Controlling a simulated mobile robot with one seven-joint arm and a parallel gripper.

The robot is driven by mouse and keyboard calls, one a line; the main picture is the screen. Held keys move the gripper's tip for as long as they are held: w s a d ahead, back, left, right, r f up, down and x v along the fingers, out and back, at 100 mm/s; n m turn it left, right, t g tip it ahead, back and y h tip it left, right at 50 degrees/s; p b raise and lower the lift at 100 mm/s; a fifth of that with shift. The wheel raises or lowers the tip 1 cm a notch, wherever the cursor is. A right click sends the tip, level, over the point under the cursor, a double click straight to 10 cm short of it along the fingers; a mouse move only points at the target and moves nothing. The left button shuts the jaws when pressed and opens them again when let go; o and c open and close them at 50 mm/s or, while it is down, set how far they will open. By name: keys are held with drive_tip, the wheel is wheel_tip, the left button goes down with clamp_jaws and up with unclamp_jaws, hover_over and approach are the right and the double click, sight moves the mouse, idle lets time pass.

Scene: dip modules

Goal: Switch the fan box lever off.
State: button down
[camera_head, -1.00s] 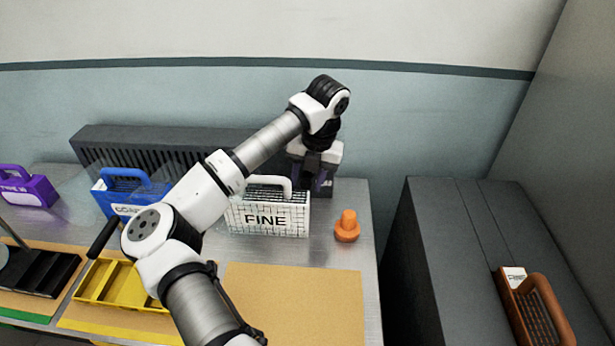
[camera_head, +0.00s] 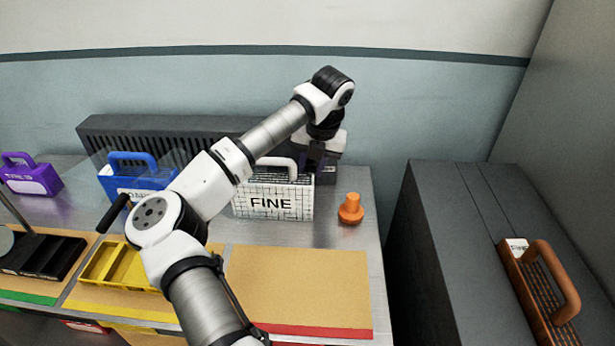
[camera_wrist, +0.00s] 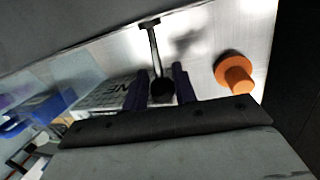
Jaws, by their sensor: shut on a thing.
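In the wrist view, a lever with a thin metal rod (camera_wrist: 154,48) and a round dark knob (camera_wrist: 161,88) stands out from the dark fan box (camera_wrist: 80,28). My gripper (camera_wrist: 161,82) has one dark finger on each side of the knob and is shut on it. In the head view, the long dark slatted fan box (camera_head: 100,135) stands at the back of the table against the wall. My gripper (camera_head: 317,163) is at its right end, behind the white FINE box. The lever is hidden there by my arm and gripper.
The white FINE box (camera_head: 270,205) stands just in front of my gripper. An orange peg (camera_head: 350,209) stands to its right. Blue (camera_head: 135,180) and purple (camera_head: 32,178) carriers are at the left. A brown carrier (camera_head: 541,295) sits on the dark cabinet (camera_head: 465,215) at right.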

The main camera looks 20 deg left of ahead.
drive_tip(key=shift+s+f, duration=0.15)
drive_tip(key=shift+f, duration=0.2)
drive_tip(key=shift+d+r, duration=0.1)
drive_tip(key=shift+r, duration=0.1)
drive_tip(key=shift+f, duration=0.1)
drive_tip(key=shift+f, duration=0.1)
